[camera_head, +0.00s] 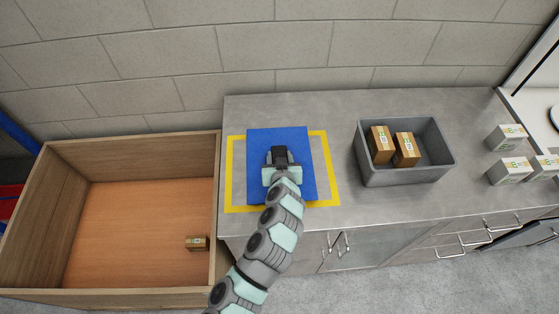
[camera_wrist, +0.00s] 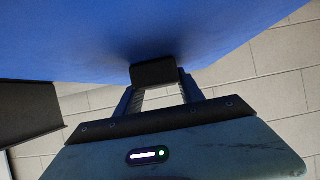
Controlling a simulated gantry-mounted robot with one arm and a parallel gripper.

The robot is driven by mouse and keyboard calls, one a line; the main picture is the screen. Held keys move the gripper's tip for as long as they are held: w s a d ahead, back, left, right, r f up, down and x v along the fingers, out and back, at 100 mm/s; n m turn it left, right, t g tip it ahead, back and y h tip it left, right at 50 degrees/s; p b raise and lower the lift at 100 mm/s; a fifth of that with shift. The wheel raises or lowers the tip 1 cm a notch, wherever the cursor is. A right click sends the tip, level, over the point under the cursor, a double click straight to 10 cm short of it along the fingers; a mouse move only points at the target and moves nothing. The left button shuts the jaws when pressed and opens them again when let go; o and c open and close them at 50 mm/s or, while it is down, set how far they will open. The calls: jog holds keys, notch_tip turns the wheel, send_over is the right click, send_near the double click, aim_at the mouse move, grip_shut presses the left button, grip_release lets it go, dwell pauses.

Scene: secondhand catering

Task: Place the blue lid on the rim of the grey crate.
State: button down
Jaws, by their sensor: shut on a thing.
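The blue lid (camera_head: 257,145) is a flat square over the yellow-outlined area on the counter. My gripper (camera_head: 279,156) is over the lid's middle, shut on it at a dark grip. In the wrist view, the gripper (camera_wrist: 153,76) meets the blue lid (camera_wrist: 60,40) at this dark piece. I cannot tell whether the lid touches the counter. The grey crate (camera_head: 405,177) stands open to the right of the lid, with two brown boxes (camera_head: 381,144) (camera_head: 406,150) inside. The boxes sit towards its left and middle.
The yellow outline (camera_head: 230,175) shows around the lid on the grey counter (camera_head: 340,115). A wooden bin (camera_head: 135,295) with a small brown box (camera_head: 197,243) stands at left. Several white cartons (camera_head: 511,171) are at the right. A block wall (camera_head: 300,45) runs behind.

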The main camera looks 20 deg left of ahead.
jog(key=shift+f, duration=1.05)
jog(key=shift+f, duration=0.25)
jog(key=c, duration=0.7)
grip_release()
jog(key=shift+r, duration=0.1)
